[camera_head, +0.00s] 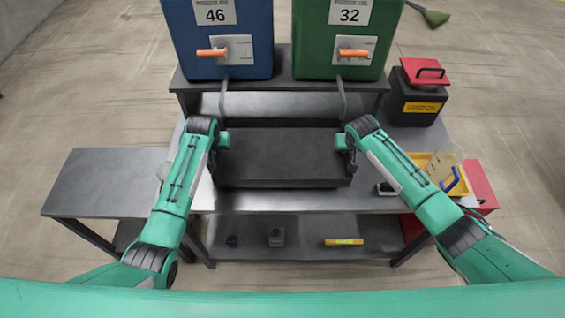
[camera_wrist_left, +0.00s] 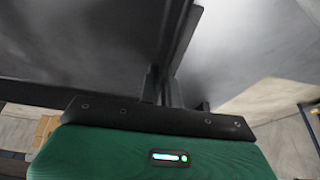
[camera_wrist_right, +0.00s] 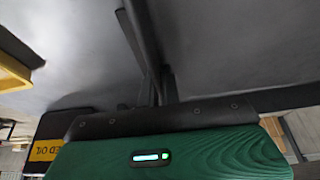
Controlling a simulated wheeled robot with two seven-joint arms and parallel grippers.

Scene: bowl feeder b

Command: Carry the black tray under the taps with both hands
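The black tray (camera_head: 282,184) is level over the middle of the metal bench, and I cannot tell whether it touches the bench top. My left gripper (camera_head: 217,150) is at its left side wall, which shows between the fingers in the left wrist view (camera_wrist_left: 178,45). My right gripper (camera_head: 349,152) is at its right side wall, which also shows in the right wrist view (camera_wrist_right: 138,40). Both grippers look shut on these walls, though the fingertips are partly hidden. The left tap pipe (camera_head: 223,98) and right tap pipe (camera_head: 342,98) hang just behind the tray's back edge.
A blue tank (camera_head: 218,55) and a green tank (camera_head: 345,60) stand behind the tray. A black can (camera_head: 418,107), a yellow tray (camera_head: 462,186) with a clear jug (camera_head: 440,168), and a red box (camera_head: 482,186) are at the right. A bare side table (camera_head: 105,180) stands left.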

